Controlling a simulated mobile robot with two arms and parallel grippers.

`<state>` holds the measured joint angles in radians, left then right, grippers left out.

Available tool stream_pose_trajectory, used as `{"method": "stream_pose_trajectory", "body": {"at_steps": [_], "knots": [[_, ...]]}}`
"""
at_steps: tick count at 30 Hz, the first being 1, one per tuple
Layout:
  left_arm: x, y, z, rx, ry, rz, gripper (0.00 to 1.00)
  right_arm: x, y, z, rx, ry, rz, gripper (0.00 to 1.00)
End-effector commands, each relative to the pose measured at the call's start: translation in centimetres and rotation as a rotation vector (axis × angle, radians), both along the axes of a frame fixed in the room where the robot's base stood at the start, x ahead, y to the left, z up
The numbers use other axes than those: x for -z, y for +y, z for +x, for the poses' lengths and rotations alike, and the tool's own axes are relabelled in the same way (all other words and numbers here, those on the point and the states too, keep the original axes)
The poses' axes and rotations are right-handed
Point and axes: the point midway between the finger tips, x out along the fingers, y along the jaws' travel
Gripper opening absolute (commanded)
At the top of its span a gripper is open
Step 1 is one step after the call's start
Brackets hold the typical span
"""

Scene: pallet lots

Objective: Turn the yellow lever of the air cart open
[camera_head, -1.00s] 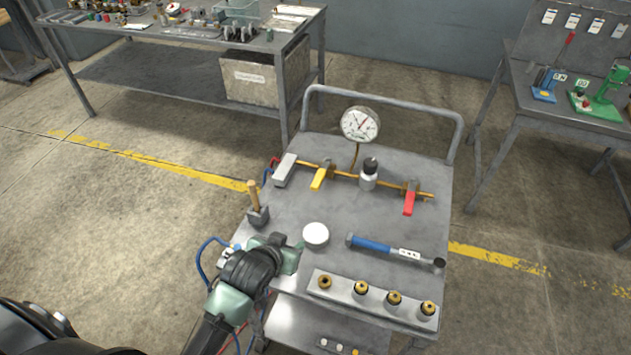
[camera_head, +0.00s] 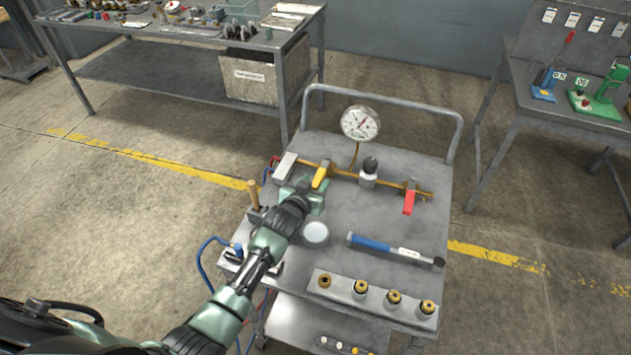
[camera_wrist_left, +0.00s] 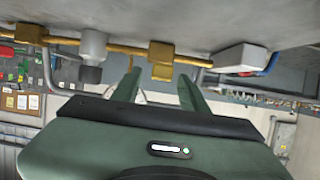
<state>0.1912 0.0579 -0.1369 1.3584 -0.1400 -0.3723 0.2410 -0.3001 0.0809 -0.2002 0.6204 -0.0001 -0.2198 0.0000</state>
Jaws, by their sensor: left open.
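The yellow lever (camera_head: 321,177) sits on the brass pipe (camera_head: 343,174) of the air cart (camera_head: 395,222), left of the gauge stem in the head view. My left gripper (camera_head: 304,188) is open just in front of the lever, low over the cart top. In the left wrist view the lever (camera_wrist_left: 162,72) shows between the two spread fingers of the left gripper (camera_wrist_left: 160,82), near their tips. I cannot tell whether a finger touches it. My right gripper is not in view.
A red lever (camera_head: 409,202) and a grey-white fitting (camera_head: 369,172) are farther right on the pipe. The pressure gauge (camera_head: 360,123) stands behind. A white round lid (camera_head: 315,234), a blue-handled tool (camera_head: 372,244) and a rack of brass fittings (camera_head: 345,292) lie nearer.

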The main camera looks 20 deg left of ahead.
Motion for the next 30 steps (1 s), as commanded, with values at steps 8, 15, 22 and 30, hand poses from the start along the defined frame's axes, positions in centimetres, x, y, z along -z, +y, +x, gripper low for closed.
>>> {"method": "stream_pose_trajectory", "body": {"at_steps": [8, 15, 22, 30], "knots": [[0.31, -0.06, 0.81, 0.000, 0.000, 0.000, 0.44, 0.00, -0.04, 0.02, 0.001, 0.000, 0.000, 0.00], [0.32, -0.04, 0.79, 0.000, 0.000, 0.000, 0.19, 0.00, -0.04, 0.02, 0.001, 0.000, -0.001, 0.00], [0.32, -0.04, 0.77, 0.000, 0.000, 0.000, 0.00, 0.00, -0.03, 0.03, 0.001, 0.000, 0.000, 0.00], [0.34, -0.04, 0.76, 0.000, 0.000, -0.001, 0.00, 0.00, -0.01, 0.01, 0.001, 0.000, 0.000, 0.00]]}}
